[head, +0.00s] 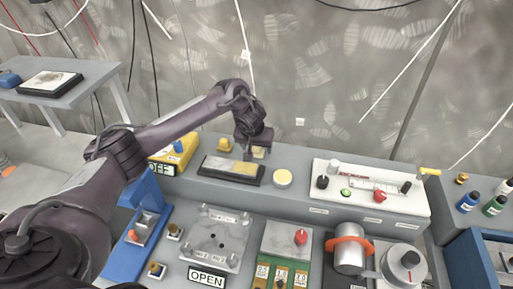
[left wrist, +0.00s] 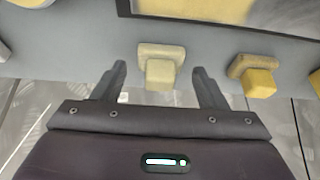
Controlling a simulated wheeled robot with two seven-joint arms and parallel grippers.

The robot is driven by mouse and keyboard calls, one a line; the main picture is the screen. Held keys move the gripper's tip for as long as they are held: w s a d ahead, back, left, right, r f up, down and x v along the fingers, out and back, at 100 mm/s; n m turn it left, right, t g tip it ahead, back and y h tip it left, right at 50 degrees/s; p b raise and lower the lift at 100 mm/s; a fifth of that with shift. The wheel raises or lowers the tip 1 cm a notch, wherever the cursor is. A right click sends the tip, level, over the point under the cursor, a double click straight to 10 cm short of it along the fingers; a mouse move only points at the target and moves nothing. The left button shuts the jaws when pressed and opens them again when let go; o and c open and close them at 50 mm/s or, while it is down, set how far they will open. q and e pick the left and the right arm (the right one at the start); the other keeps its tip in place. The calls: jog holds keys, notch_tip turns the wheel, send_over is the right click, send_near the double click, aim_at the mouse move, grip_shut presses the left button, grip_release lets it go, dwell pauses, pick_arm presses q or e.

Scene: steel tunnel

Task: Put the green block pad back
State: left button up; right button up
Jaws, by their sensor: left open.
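I cannot make out a clearly green block pad in either view. A pale yellow block with a square knob (left wrist: 160,68) lies on the grey bench top, and it shows partly in the head view (head: 259,152). My left gripper (head: 251,155) is over it. In the left wrist view my left gripper (left wrist: 159,76) is open, with the knob between its fingertips and gaps at both sides. A deeper yellow knobbed block (left wrist: 256,76) lies to its right there, and in the head view (head: 225,145) to its left. My right gripper is out of view.
A black-framed tray (head: 215,170) with a yellow patch lies in front of the blocks, with a pale round disc (head: 282,178) beside it. A white panel with knobs (head: 345,205) stands right. A yellow box (head: 172,153) stands left. A metal cylinder (head: 349,258) stands front right.

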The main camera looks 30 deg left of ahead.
pick_arm(q)
jog(key=p+v, duration=0.3)
jog(key=v, duration=0.8)
jog(key=shift+r, duration=0.25)
jog(key=shift+s, duration=0.1)
jog(key=shift+s+f, duration=0.1)
